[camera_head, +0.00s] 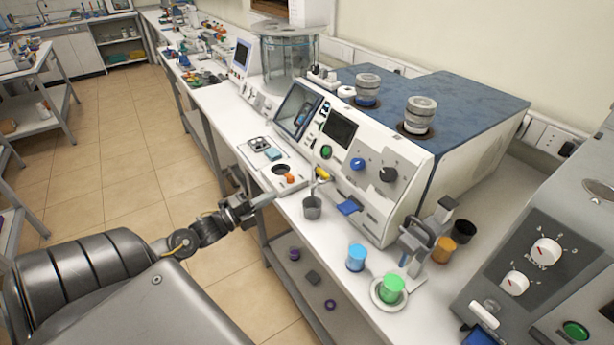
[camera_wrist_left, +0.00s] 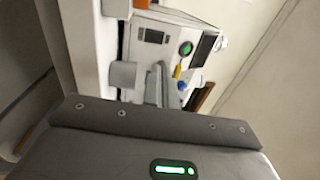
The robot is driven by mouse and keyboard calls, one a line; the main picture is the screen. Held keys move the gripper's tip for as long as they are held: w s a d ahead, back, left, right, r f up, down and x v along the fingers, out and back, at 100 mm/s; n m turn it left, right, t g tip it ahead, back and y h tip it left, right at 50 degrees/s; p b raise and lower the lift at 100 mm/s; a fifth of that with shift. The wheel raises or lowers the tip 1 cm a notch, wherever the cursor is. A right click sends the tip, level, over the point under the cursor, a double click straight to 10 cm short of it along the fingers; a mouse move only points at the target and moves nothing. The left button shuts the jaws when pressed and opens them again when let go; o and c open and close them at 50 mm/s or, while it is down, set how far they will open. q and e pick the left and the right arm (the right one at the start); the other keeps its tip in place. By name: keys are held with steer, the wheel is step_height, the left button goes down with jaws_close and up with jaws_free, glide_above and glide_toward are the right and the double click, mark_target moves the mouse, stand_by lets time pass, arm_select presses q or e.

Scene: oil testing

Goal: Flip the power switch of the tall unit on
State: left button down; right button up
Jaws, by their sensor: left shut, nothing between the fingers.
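A big white unit (camera_head: 385,165) with a blue top stands on the bench, its sloped front carrying a screen, a green button (camera_head: 326,152), a blue knob (camera_head: 357,164) and a black knob (camera_head: 388,174). A taller grey unit (camera_head: 590,200) at the right edge has two white dials and a green button (camera_head: 575,330). I cannot tell for sure which is the tall unit, or a power switch's position. My left gripper (camera_head: 266,200) is shut and empty at the bench's front edge, left of a grey cup (camera_head: 312,207). Its fingers also show in the left wrist view (camera_wrist_left: 158,88).
On the bench (camera_head: 330,240) stand a blue cup (camera_head: 356,257), a green cup (camera_head: 392,288) on a round dish, and an orange jar (camera_head: 443,249). A glass cylinder (camera_head: 287,50) stands farther back. The floor (camera_head: 120,130) at left is clear.

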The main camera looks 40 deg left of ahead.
arm_select(q)
steer(key=p+x, duration=0.5)
steer(key=x, duration=0.7)
steer(key=shift+w+d+r, duration=0.15)
steer(key=shift+w, duration=0.2)
steer(key=shift+w+d, duration=0.2)
steer(key=shift+w, duration=0.45)
